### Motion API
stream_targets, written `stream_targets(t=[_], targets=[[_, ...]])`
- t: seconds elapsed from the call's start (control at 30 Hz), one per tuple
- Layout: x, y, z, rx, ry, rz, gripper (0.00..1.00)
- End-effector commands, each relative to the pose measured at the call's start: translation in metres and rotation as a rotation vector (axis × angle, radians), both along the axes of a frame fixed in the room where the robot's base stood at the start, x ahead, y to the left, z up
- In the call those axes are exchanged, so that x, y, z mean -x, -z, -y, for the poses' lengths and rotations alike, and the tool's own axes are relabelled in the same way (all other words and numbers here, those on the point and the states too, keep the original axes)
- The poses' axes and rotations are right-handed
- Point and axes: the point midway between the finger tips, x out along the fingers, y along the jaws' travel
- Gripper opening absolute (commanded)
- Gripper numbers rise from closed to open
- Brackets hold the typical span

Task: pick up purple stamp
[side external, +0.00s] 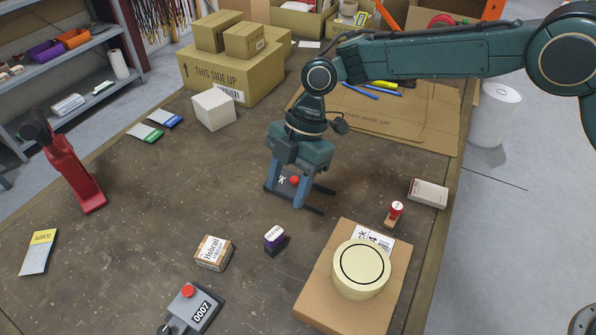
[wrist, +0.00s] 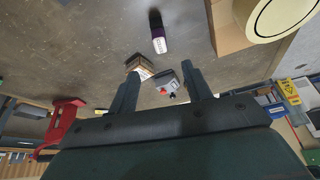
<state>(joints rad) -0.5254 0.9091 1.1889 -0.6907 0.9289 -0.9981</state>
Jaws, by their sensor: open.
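The purple stamp (side external: 274,238), a small dark block with a purple band and a white label on top, stands on the brown table just left of the cardboard box. It also shows at the top middle of the wrist view (wrist: 157,32), beyond the fingertips. My gripper (side external: 298,200) is open and empty, above the table and up and right of the stamp in the side view. In the wrist view its two fingers (wrist: 160,80) point toward the table, spread apart. A red-handled stamp (side external: 395,214) stands to the right.
A cardboard box (side external: 320,293) with a tape roll (side external: 361,270) stands right of the purple stamp. A red tool (side external: 75,170) stands far left. Table between gripper and stamp is clear.

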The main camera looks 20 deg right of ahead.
Motion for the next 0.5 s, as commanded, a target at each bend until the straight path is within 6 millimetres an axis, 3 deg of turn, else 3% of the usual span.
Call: stream_targets(t=[0.33,0.5], targets=[[0.002,0.007,-0.004,-0.001,-0.012,-0.002,0.49],[0.005,0.022,-0.009,0.0,-0.012,-0.003,0.49]])
